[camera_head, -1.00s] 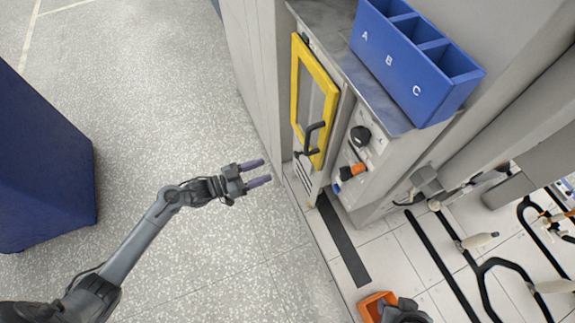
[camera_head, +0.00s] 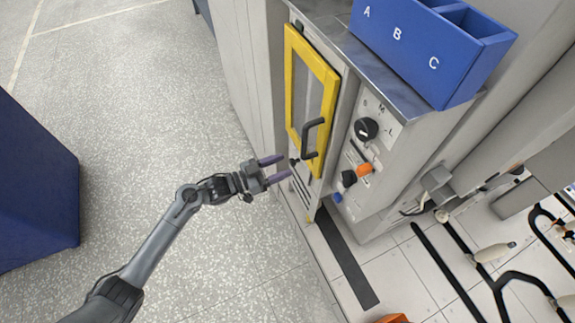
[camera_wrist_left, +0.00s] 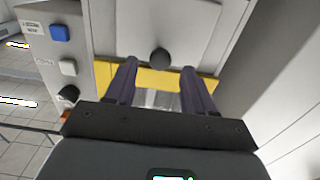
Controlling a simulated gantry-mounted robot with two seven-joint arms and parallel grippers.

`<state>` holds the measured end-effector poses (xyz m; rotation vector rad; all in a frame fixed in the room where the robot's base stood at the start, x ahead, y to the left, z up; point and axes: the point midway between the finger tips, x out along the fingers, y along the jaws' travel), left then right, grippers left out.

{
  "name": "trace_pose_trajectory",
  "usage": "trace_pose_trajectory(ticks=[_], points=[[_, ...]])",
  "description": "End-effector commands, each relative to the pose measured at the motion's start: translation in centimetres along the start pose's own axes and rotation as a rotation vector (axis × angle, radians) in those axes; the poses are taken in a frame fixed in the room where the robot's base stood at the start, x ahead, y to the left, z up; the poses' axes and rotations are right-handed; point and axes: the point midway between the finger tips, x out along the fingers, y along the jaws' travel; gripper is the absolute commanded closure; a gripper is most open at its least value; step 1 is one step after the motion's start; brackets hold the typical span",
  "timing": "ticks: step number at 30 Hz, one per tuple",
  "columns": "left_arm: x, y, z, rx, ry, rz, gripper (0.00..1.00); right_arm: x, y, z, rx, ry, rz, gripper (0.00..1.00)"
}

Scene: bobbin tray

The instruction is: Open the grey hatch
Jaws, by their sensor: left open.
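The grey hatch (camera_wrist_left: 185,30) is a flat light-grey panel with a round black knob (camera_wrist_left: 160,58) in the left wrist view. In the head view the small dark knob (camera_head: 294,163) shows at the lower end of the yellow-framed door (camera_head: 329,121), near my fingertips. My left gripper (camera_head: 281,168) is open and empty, its two purple fingers pointing at the cabinet front. In the left wrist view the knob lies between and slightly beyond the fingertips (camera_wrist_left: 159,68). I cannot tell whether they touch the panel. The hatch looks shut. My right gripper is not in view.
The yellow door has a black bar handle (camera_head: 313,138) close to my fingers. A control panel with a black dial (camera_head: 366,129) and an orange knob (camera_head: 364,170) stands to its right. A blue bin (camera_head: 415,50) sits on top. Open floor (camera_head: 150,110) lies left.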

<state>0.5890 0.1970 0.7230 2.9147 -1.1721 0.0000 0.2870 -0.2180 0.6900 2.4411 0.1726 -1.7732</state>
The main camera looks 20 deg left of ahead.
Motion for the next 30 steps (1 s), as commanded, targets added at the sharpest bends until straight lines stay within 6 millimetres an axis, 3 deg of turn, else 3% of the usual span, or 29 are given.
trace_pose_trajectory(ticks=[7,19,30], points=[[2.5,0.0,0.1,0.000,0.001,0.000,0.46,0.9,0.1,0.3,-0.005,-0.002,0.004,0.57],[2.9,0.0,0.0,0.001,0.000,0.001,0.46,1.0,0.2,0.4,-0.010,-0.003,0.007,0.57],[2.9,0.0,0.0,0.001,0.000,0.000,1.00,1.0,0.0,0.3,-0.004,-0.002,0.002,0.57]])
